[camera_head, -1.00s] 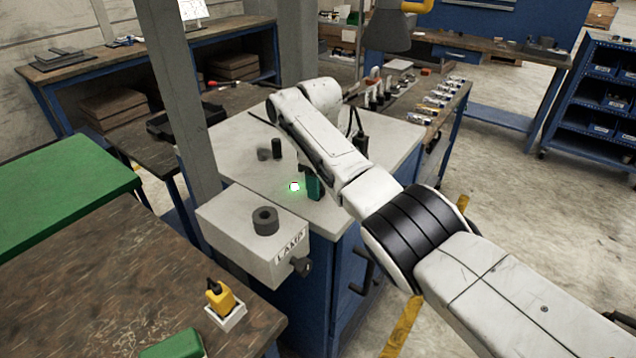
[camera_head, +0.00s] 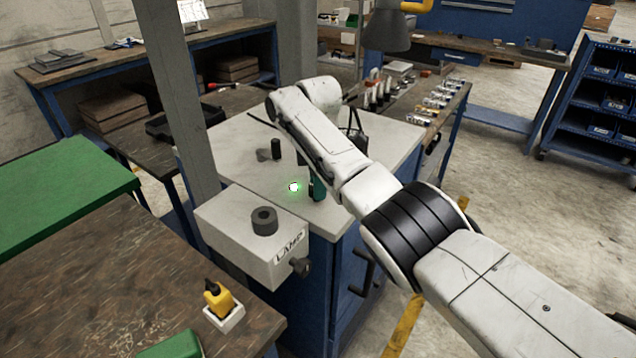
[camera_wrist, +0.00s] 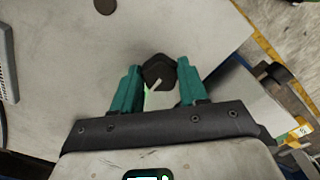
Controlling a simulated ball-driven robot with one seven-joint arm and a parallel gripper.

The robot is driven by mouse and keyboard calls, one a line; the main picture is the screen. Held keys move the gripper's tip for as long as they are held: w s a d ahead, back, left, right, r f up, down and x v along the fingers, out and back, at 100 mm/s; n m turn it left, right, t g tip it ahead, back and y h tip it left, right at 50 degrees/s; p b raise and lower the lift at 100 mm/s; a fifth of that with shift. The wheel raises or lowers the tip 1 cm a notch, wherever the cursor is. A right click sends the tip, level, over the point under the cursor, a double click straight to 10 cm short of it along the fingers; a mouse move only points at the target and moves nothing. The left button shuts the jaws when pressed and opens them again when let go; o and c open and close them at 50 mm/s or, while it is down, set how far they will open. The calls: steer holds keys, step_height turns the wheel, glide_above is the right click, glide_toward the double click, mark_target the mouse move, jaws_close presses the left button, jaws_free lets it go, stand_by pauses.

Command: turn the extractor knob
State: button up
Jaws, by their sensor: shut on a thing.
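A dark knob (camera_wrist: 158,70) with a pale pointer line stands on the light worktop in the wrist view. My gripper (camera_wrist: 159,72) has its two teal fingers on either side of it, shut on the knob. The pointer line slants down to the left. In the head view my gripper (camera_head: 317,188) is low over the front of the light worktop (camera_head: 235,150). The knob is hidden there behind the gripper and arm. No label for this knob is readable.
A green-lit spot (camera_head: 294,187) glows just left of my gripper. A box marked LAMP (camera_head: 255,240) with its own front knob (camera_head: 301,267) stands front left. A grey post (camera_head: 180,100) rises left of the worktop. Dark upright pieces (camera_head: 275,150) stand behind.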

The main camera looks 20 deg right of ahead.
steer(key=shift+w+r, duration=0.1)
stand_by(0.3)
steer(key=o, duration=1.1)
step_height(320, 180, up, 11)
steer(key=shift+f+b, duration=0.15)
steer(key=shift+b, duration=0.35)
